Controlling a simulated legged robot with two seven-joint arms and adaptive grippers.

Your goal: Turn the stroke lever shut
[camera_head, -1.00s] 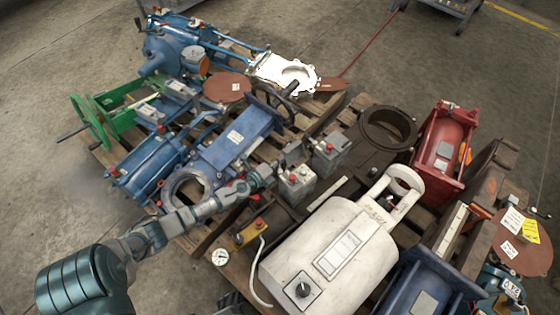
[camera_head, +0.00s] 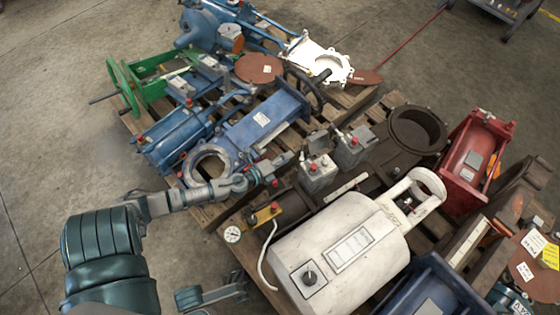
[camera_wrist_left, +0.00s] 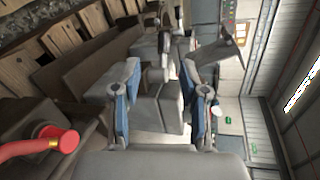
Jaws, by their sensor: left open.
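I see nothing clearly held. A red knob with a brass collar (camera_wrist_left: 66,141) shows at the lower left of the wrist view, outside the fingers. I cannot tell for sure which part is the stroke lever.
A white cylinder unit (camera_head: 345,252) fills the lower middle, with a pressure gauge (camera_head: 232,234) to its left. Blue actuators (camera_head: 262,122) lie behind the gripper. A red housing (camera_head: 474,162) stands at the right. Bare floor (camera_head: 60,150) lies to the left.

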